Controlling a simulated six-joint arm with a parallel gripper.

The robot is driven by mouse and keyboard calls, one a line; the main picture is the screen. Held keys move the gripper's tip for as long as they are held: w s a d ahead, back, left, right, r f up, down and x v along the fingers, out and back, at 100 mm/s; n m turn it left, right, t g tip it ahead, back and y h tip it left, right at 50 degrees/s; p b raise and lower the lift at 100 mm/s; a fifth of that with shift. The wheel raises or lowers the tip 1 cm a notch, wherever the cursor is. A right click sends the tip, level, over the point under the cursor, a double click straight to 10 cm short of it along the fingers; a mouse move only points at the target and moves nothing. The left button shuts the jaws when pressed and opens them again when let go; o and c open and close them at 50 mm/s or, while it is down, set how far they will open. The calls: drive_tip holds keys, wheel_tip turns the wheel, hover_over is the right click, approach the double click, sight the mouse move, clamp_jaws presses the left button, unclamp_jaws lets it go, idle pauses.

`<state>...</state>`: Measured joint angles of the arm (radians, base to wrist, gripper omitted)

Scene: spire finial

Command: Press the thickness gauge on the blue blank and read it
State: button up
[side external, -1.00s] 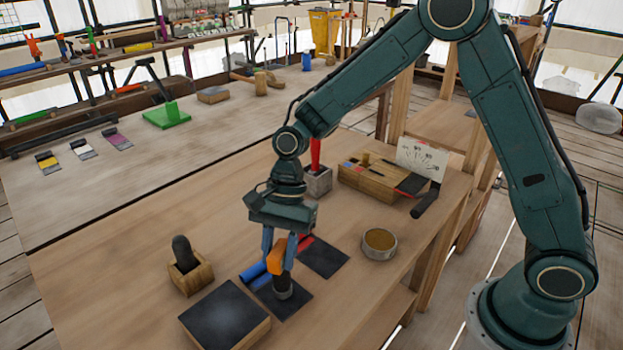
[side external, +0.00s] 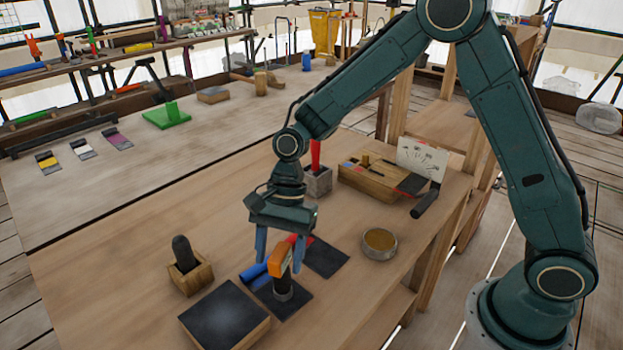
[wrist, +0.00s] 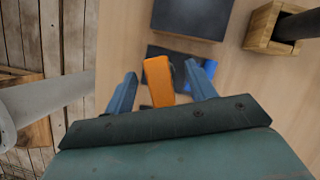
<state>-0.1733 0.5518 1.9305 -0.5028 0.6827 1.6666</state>
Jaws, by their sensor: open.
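The thickness gauge, with an orange top (side external: 279,259) and a dark lower body, stands roughly upright on the dark sheet of the blue blank (side external: 294,306). The blank's blue edge (side external: 254,271) shows to the left of the gauge. My gripper (side external: 281,258) is open, pointing down, with its blue fingers apart around the gauge's top. In the wrist view the orange top (wrist: 158,80) lies between the two fingers, with clear gaps. The blue edge (wrist: 205,66) is partly behind one finger. I cannot make out any reading on the gauge.
A dark-topped wooden block (side external: 225,314) stands in front on the left. A wooden holder with a black knob (side external: 190,270) is behind it. A red-edged dark blank (side external: 326,259) lies just right of the gauge. A round tin (side external: 379,243) stands farther right.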

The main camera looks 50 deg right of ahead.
drive_tip(key=v, duration=1.3)
drive_tip(key=shift+r, duration=0.4)
drive_tip(key=shift+d, duration=0.2)
drive_tip(key=s+d+r+n+t+h, duration=0.2)
drive_tip(key=s+d+r+n+t, duration=0.25)
drive_tip(key=s+r+n, duration=0.5)
drive_tip(key=s+d+f+n+t+h, duration=0.1)
drive_tip(key=s+d+n, duration=0.1)
drive_tip(key=s+d, duration=0.2)
drive_tip(key=s+d+f+n+t+h, duration=0.1)
drive_tip(key=s+d, duration=0.3)
drive_tip(key=s, duration=0.5)
drive_tip(key=shift+s+f+n+t, duration=0.2)
drive_tip(key=shift+f+n+t, duration=0.15)
drive_tip(key=shift+n+t, duration=0.1)
drive_tip(key=shift+c, duration=0.8)
drive_tip(key=shift+w, duration=0.1)
